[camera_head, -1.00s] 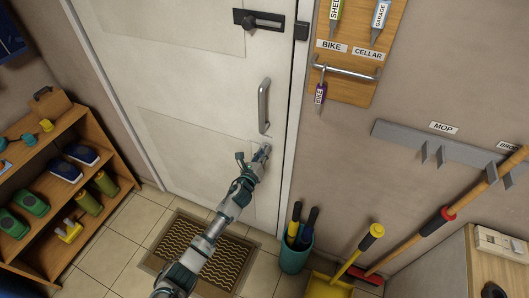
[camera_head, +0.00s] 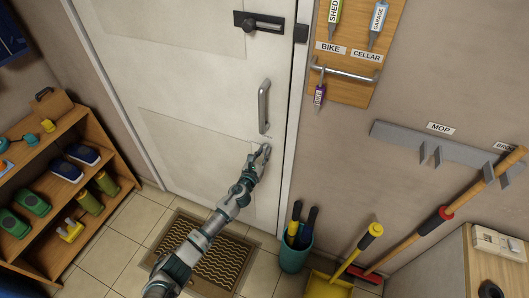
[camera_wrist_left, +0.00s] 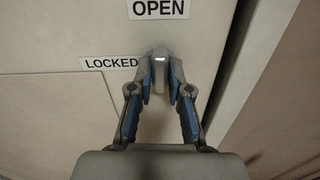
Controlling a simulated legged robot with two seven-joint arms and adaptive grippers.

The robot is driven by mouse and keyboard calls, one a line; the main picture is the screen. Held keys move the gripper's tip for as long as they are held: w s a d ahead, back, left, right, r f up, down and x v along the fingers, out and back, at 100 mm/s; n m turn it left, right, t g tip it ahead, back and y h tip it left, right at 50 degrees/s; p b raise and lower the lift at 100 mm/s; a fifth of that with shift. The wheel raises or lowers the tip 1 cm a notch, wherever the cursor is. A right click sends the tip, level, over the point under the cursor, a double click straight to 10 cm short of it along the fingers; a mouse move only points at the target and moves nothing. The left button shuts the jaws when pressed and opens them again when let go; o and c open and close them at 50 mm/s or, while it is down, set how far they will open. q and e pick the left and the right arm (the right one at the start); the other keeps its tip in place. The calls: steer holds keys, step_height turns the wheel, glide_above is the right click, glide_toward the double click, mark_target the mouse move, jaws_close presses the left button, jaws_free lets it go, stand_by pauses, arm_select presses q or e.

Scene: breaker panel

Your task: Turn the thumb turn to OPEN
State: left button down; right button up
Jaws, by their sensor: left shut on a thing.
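The thumb turn (camera_wrist_left: 159,58) is a small grey knob on the white door, seen in the left wrist view. Its long side stands about upright, below the OPEN label (camera_wrist_left: 159,9) and right of the LOCKED label (camera_wrist_left: 112,62). My left gripper (camera_wrist_left: 160,72) is shut on the thumb turn, one blue-padded finger on each side. In the head view my left gripper (camera_head: 262,153) is at the door's lower right, below the bar handle, and hides the thumb turn. My right gripper is not in view.
The door (camera_head: 190,90) carries a vertical bar handle (camera_head: 263,106) and a dark slide bolt (camera_head: 258,22). A teal bucket (camera_head: 294,256) stands right of the door, a shoe shelf (camera_head: 75,200) at left. A doormat (camera_head: 215,262) lies in front.

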mark_target(264, 151)
arm_select(q)
steer(key=c, duration=1.2)
jaws_free()
steer(key=shift+f, duration=0.35)
steer(key=shift+c, duration=0.2)
steer(key=shift+o, duration=1.1)
steer(key=shift+w, duration=0.1)
steer(key=shift+r, duration=0.15)
steer(key=shift+r, duration=0.1)
steer(key=shift+s+a+r+p, duration=0.1)
steer(key=shift+s+a+p, duration=0.15)
steer(key=shift+s+p, duration=0.3)
steer(key=p+v, duration=0.1)
steer(key=v, duration=0.3)
steer(key=shift+p, duration=0.35)
steer(key=shift+s+a, duration=0.1)
steer(key=shift+s, duration=0.4)
